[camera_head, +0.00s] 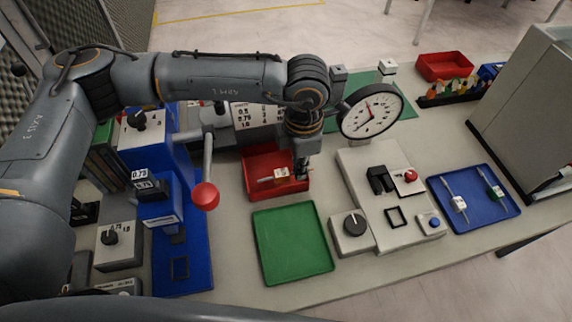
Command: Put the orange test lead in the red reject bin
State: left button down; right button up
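A red bin (252,188) stands on the bench behind the green tray. Inside it lies a small lead-like piece with a white tag (281,173) and an orange part; it is too small to make out fully. My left gripper (302,174) points down at the right side of this bin, close beside the tag. Its fingers are dark and small, so I cannot tell whether they are open or touch the piece. A second red bin (444,67) stands at the far right, behind a black rack (447,98) of colourful items, some orange. My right gripper is not in view.
The green tray (291,244) is empty. A dial gauge (371,112) stands close right of my gripper, above a grey test fixture (385,230). A blue tray (447,220) holds two leads. A blue press with a red-knobbed lever (205,196) stands left. A grey cabinet (525,105) stands right.

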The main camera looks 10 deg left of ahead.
pick_arm(q)
jog(key=w+a+f, duration=0.1)
jog(key=w+a+f+p, duration=0.1)
jog(key=f, duration=0.1)
jog(key=w+f, duration=0.1)
jog(key=f, duration=0.1)
jog(key=shift+w+a+f, duration=0.1)
jog(key=shift+w+a, duration=0.1)
jog(key=shift+a, duration=0.2)
jog(key=f, duration=0.1)
jog(key=f+p, duration=0.2)
jog(key=shift+w+a, duration=0.2)
jog(key=shift+a, duration=0.05)
jog(key=shift+f, duration=0.35)
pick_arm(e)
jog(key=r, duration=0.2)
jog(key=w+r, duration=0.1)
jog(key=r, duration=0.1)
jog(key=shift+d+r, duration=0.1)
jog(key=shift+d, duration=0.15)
pick_arm(q)
jog(key=shift+f, duration=0.1)
jog(key=shift+f, duration=0.15)
jog(key=c, duration=1.5)
grip_release()
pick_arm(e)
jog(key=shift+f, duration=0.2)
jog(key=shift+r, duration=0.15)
